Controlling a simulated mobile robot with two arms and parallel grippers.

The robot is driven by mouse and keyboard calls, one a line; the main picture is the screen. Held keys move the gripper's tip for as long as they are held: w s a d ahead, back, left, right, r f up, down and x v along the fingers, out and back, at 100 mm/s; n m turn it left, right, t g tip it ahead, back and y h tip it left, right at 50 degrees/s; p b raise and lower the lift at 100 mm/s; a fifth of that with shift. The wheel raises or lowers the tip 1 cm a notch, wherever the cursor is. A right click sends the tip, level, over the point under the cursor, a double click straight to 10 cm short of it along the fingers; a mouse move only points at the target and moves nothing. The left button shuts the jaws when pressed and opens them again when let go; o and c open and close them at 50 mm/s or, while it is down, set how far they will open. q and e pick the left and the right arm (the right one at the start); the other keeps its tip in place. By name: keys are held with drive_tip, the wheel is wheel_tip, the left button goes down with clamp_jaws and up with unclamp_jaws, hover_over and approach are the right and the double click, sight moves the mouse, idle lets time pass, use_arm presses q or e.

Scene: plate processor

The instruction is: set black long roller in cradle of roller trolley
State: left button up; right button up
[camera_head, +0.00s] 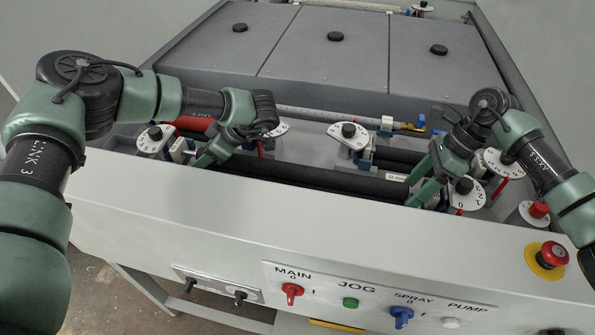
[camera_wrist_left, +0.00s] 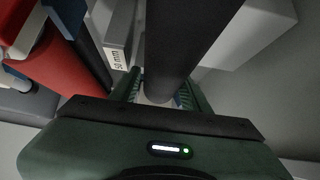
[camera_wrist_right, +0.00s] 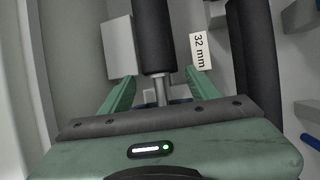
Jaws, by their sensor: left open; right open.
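The black long roller (camera_head: 310,174) lies along the front of the open plate processor. My left gripper (camera_head: 205,160) is open at its left end; in the left wrist view the roller (camera_wrist_left: 185,45) runs between the fingers (camera_wrist_left: 160,95). My right gripper (camera_head: 428,188) is open at its right end. In the right wrist view the roller (camera_wrist_right: 154,35) ends in a thin metal shaft between the open fingers (camera_wrist_right: 160,95). I cannot tell whether any finger touches it. The roller trolley and its cradle are not visible in these views.
A red roller (camera_head: 193,124) and another dark roller (camera_head: 385,158) lie behind. White dial plates (camera_head: 349,136) and blocks with size labels (camera_wrist_right: 198,50) crowd the roller ends. The front panel (camera_head: 270,225) rises close before the roller, and grey covers (camera_head: 320,65) close the back.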

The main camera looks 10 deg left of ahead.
use_arm(q)
clamp_jaws()
use_arm(e)
drive_tip(key=c, duration=1.2)
clamp_jaws()
use_arm(q)
drive_tip(key=shift+r, duration=0.1)
use_arm(e)
drive_tip(key=shift+r, duration=0.1)
